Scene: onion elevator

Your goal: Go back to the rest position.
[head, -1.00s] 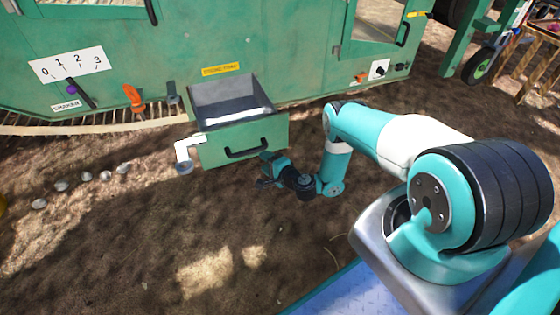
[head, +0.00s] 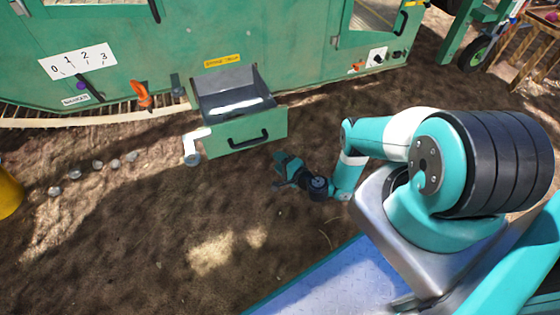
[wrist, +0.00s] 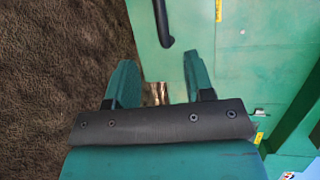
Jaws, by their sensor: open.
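My gripper (head: 283,170) is at the end of my teal and white arm, low over the dirt, to the right of and in front of the open stone trap drawer (head: 244,138). In the wrist view my gripper (wrist: 155,80) has its two teal fingers apart with nothing between them. The green drawer front and its dark handle (wrist: 163,25) show beyond the fingers. My gripper is apart from the handle. The drawer stands pulled out, with a bright patch inside its grey tray.
The green machine wall (head: 130,50) runs across the back, with a numbered scale (head: 78,60) and an orange lever (head: 142,94). A white pipe piece (head: 193,146) sits left of the drawer. Several stones (head: 97,165) lie at left, near a yellow object (head: 9,193). The dirt in front is open.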

